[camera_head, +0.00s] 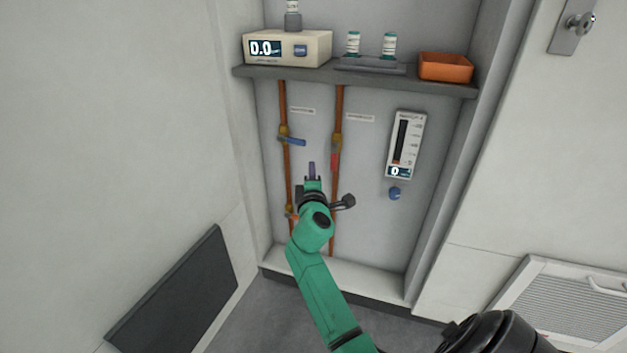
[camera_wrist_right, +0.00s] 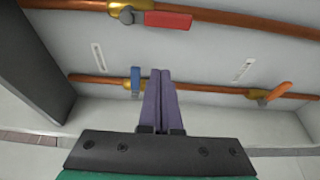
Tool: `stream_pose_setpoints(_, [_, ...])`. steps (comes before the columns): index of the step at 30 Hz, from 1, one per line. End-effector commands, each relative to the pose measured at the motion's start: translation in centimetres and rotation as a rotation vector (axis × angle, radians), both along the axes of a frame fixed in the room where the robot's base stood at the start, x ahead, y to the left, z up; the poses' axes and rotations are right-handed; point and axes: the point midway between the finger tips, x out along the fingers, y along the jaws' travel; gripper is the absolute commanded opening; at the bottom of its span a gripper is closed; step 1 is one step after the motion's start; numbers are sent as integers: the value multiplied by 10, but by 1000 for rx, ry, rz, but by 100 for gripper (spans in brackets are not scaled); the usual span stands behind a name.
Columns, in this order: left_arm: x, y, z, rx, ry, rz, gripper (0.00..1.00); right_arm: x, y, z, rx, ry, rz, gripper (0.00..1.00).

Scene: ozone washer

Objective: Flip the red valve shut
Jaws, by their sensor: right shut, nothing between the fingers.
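The red valve handle (camera_head: 335,160) lies along the right copper pipe (camera_head: 338,110), just below its brass body (camera_head: 337,140). In the right wrist view the red handle (camera_wrist_right: 168,19) is at the top, in line with its pipe. My right gripper (camera_head: 311,168) is shut and empty, in front of the wall panel between the two pipes. Its purple fingers (camera_wrist_right: 161,75) are together in the wrist view and apart from the red handle in the picture. The lower right pipe is partly hidden by my arm. My left gripper is not in view.
A blue handle (camera_head: 292,141) crosses the left pipe (camera_head: 283,105); an orange handle (camera_wrist_right: 273,93) sits farther along it. A shelf (camera_head: 360,75) overhangs the pipes. A gauge (camera_head: 406,145) and blue knob (camera_head: 394,193) are to the right.

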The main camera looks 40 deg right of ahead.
Motion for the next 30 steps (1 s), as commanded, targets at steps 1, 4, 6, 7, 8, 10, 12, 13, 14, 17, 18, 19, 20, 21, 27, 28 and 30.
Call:
stream_pose_setpoints(1, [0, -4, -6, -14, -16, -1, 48, 10, -7, -1, -2, -2, 0, 0])
stream_pose_setpoints(4, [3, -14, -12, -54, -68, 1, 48, 27, -20, -2, 0, -2, 0, 0])
stream_pose_setpoints(6, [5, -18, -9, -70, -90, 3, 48, 32, -29, 0, 0, 0, -2, 0])
stream_pose_setpoints(7, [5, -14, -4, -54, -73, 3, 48, 25, -32, 1, 1, 2, -1, 0])
stream_pose_setpoints(8, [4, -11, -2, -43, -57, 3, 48, 20, -35, 1, 0, 3, -1, 0])
stream_pose_setpoints(10, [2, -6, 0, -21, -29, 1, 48, 11, -40, 1, 0, 2, -1, 0])
stream_pose_setpoints(12, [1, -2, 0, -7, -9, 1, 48, 5, -45, 0, 0, 2, 0, 0])
stream_pose_setpoints(13, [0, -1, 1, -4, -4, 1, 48, 3, -46, 0, 0, 1, 0, 0])
stream_pose_setpoints(14, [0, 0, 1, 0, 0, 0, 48, 2, -47, 0, 0, 1, 0, 0])
stream_pose_setpoints(17, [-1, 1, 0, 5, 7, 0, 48, 0, -47, 0, 1, 0, 1, 0])
stream_pose_setpoints(18, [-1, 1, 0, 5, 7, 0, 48, 0, -47, -1, 1, 0, 1, 0])
stream_pose_setpoints(19, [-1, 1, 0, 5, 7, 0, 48, 0, -47, -1, 1, 0, 1, 0])
stream_pose_setpoints(20, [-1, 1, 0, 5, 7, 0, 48, 0, -47, -1, 1, 0, 1, 0])
stream_pose_setpoints(21, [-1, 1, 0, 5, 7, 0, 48, 0, -47, -1, 1, 0, 1, 0])
stream_pose_setpoints(27, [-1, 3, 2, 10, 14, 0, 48, 0, -47, 0, -1, 4, 1, 0])
stream_pose_setpoints(28, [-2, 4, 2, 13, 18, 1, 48, 0, -47, 0, -3, 7, 1, 0])
stream_pose_setpoints(30, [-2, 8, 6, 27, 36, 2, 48, 0, -47, 0, -8, 13, 1, 0])
